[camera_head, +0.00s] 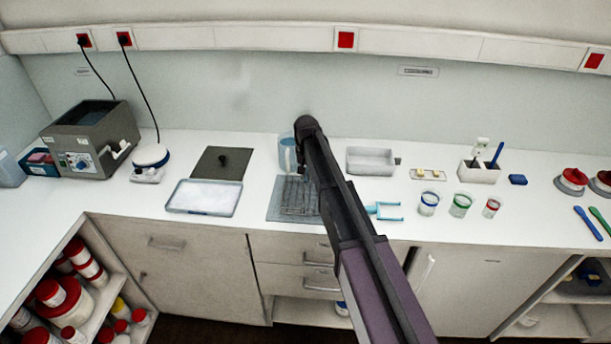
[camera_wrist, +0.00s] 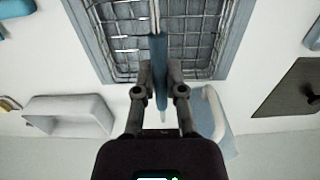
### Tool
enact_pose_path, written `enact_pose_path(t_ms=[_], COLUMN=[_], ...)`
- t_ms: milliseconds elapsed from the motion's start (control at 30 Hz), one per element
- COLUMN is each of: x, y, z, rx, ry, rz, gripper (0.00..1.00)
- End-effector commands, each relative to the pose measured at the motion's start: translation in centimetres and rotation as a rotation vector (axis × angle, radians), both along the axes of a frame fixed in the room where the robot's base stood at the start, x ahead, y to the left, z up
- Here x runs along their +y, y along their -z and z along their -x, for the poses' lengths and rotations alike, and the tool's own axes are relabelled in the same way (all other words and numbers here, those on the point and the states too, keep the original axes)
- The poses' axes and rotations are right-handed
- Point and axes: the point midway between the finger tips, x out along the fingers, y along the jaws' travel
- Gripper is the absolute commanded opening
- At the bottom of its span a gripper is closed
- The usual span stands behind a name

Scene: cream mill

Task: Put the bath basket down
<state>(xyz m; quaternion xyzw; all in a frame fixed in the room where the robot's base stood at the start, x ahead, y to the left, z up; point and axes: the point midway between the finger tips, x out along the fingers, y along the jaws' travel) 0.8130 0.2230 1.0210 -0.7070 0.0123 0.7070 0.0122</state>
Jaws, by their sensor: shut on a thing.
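The bath basket is a wire mesh basket (camera_wrist: 200,30) with a blue upright handle (camera_wrist: 158,60). My gripper (camera_wrist: 160,78) is shut on that handle in the wrist view. In the head view the basket (camera_head: 296,193) is at the middle of the counter, over a grey-blue mat or tray (camera_head: 277,212); the same mat edge (camera_wrist: 238,40) borders it in the wrist view. The basket looks level. I cannot tell whether it touches the mat or hangs just above it.
A clear jug (camera_head: 287,155) stands close behind the basket. A white-filled tray (camera_head: 205,197) and a dark plate with a knob (camera_head: 222,162) lie left. A grey bin (camera_head: 371,161), a light-blue forked tool (camera_head: 385,211) and several beakers (camera_head: 460,205) are right.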

Motion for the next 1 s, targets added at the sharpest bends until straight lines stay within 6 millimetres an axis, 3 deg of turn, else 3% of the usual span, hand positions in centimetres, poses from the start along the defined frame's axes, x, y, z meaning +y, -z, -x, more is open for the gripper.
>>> enact_pose_path(t_ms=[233,267,333,367,1000], x=[0.04,0.04,0.05,0.05,0.11], y=[0.43,0.31,0.28,0.28,-0.51], z=[0.02,0.02,0.02,0.02,0.04], rx=[0.0,0.0,0.0,0.0,0.0], ry=[-0.001,-0.001,-0.001,-0.001,-0.001], rz=[0.0,0.0,0.0,0.0,0.0], gripper=[0.0,0.23,0.44,0.49,0.49])
